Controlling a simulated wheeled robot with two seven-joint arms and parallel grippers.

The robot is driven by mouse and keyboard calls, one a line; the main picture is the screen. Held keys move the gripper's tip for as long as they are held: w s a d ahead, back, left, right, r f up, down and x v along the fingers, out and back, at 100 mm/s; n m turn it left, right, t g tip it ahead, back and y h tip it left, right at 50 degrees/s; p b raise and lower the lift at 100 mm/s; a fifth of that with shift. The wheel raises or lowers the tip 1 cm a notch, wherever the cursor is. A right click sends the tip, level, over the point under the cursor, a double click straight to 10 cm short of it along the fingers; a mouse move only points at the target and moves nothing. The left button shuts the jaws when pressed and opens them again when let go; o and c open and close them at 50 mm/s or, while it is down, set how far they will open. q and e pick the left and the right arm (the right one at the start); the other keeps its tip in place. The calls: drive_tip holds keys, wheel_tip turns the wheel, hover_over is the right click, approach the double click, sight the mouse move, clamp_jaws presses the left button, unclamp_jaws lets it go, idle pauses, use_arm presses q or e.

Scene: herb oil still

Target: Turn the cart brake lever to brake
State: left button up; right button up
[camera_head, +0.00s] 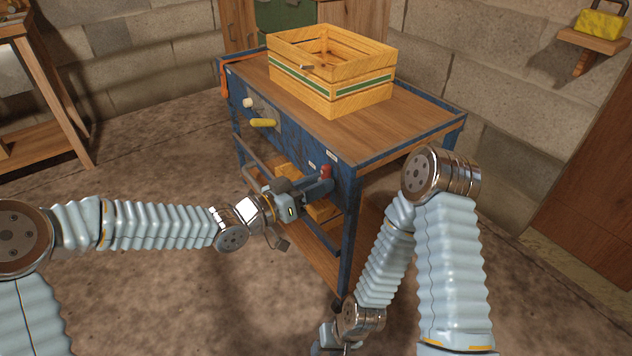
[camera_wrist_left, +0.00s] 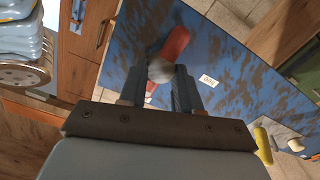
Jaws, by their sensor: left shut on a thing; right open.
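The cart (camera_head: 290,140) is blue with a wooden top. Its brake lever (camera_head: 326,171) is a short red handle near the right end of the long blue side. In the left wrist view the red lever (camera_wrist_left: 174,44) slants up and right from a grey rounded end. My left gripper (camera_head: 314,189) reaches the lever from the left. Its fingers (camera_wrist_left: 160,84) are shut on the lever around that grey end. Small white labels (camera_wrist_left: 208,80) sit beside the lever, too small to read. My right gripper (camera_head: 334,342) hangs low at the bottom edge, mostly cut off.
A yellow wooden crate (camera_head: 330,95) stands on the cart top. A yellow handle (camera_head: 263,122) and a white knob (camera_head: 248,103) stick out of the cart's side. A wooden shelf unit (camera_head: 45,100) stands at the left. The floor (camera_head: 150,290) in front is clear.

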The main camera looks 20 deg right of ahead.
use_arm(q)
drive_tip(key=shift+f, duration=0.1)
idle(0.4)
drive_tip(key=o, duration=1.1)
drive_tip(key=shift+c, duration=0.2)
drive_tip(key=v, duration=1.4)
drive_tip(key=s+a+f+n+y, duration=0.15)
drive_tip(key=f+n+y, duration=0.25)
drive_tip(key=f, duration=0.6)
drive_tip(key=a+f+n+y, duration=0.2)
drive_tip(key=f+n+y, duration=0.15)
drive_tip(key=f, duration=0.65)
drive_tip(key=s+a+f+n+g+y, duration=0.2)
drive_tip(key=s+a+f, duration=0.2)
drive_tip(key=s+f, duration=0.3)
drive_tip(key=s+a+f+n+g+y, duration=0.2)
drive_tip(key=s+a+f+g+y, duration=0.1)
drive_tip(key=s+a+f, duration=0.2)
wheel_tip(320, 180, down, 3)
drive_tip(key=s, duration=0.2)
drive_tip(key=shift+s+a+n+g, duration=0.25)
drive_tip(key=shift+s+n+g, duration=0.05)
drive_tip(key=shift+s+n, duration=0.1)
